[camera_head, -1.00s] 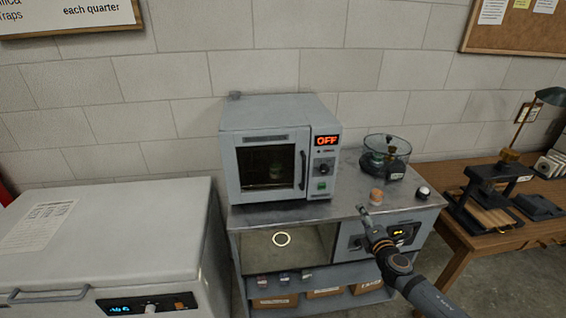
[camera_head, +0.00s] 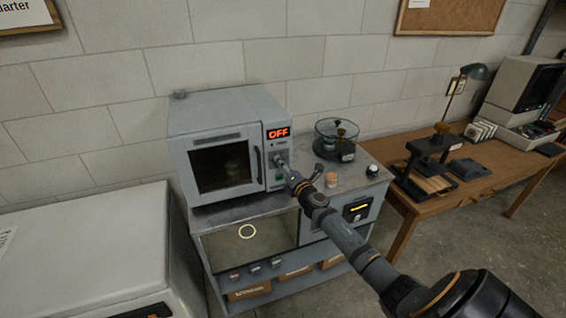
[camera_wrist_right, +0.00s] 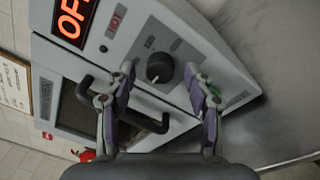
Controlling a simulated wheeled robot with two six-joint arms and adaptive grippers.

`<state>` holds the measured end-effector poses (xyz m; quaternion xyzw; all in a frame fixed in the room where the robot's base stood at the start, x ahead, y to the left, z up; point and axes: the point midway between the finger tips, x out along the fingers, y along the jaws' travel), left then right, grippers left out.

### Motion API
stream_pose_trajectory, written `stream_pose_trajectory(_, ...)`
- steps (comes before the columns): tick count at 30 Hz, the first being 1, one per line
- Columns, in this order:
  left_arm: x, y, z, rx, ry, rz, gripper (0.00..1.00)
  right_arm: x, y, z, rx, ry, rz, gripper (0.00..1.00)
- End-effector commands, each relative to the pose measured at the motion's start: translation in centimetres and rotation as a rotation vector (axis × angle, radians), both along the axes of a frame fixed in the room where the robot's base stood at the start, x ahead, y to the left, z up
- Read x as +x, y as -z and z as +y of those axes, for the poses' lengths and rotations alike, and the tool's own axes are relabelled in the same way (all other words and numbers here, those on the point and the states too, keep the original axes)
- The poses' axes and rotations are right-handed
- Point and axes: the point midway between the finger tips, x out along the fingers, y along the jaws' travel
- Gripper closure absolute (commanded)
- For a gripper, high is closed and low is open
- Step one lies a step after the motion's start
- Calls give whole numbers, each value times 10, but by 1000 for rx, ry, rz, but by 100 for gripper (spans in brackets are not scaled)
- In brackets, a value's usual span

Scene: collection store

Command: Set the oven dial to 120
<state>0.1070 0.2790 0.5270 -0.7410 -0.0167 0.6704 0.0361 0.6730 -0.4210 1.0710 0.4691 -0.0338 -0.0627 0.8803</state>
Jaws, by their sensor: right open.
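The grey oven (camera_head: 222,104) stands on a metal cabinet, its door shut and its red display (camera_head: 278,132) reading OFF. In the right wrist view the black oven dial (camera_wrist_right: 159,68) shows on the control panel, with a white pointer mark on it. My left gripper is not in view.
The oven door handle (camera_wrist_right: 120,104) lies close to one finger. A wooden table (camera_head: 460,175) is at the right.

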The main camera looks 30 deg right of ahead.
Motion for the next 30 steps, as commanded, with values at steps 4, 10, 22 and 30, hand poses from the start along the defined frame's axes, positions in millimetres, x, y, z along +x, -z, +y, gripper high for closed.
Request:
stream_pose_trajectory(4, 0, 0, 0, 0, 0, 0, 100, 7, 1, -1, -1, 0, 2, 47)
stream_pose_trajectory(10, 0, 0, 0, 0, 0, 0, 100, 7, 1, -1, -1, 0, 2, 47)
stream_pose_trajectory(22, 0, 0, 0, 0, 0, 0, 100, 7, 1, -1, 0, 0, 1, 100)
stream_pose_trajectory(30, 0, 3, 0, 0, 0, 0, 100, 7, 2, -1, 27, 0, -5, 100)
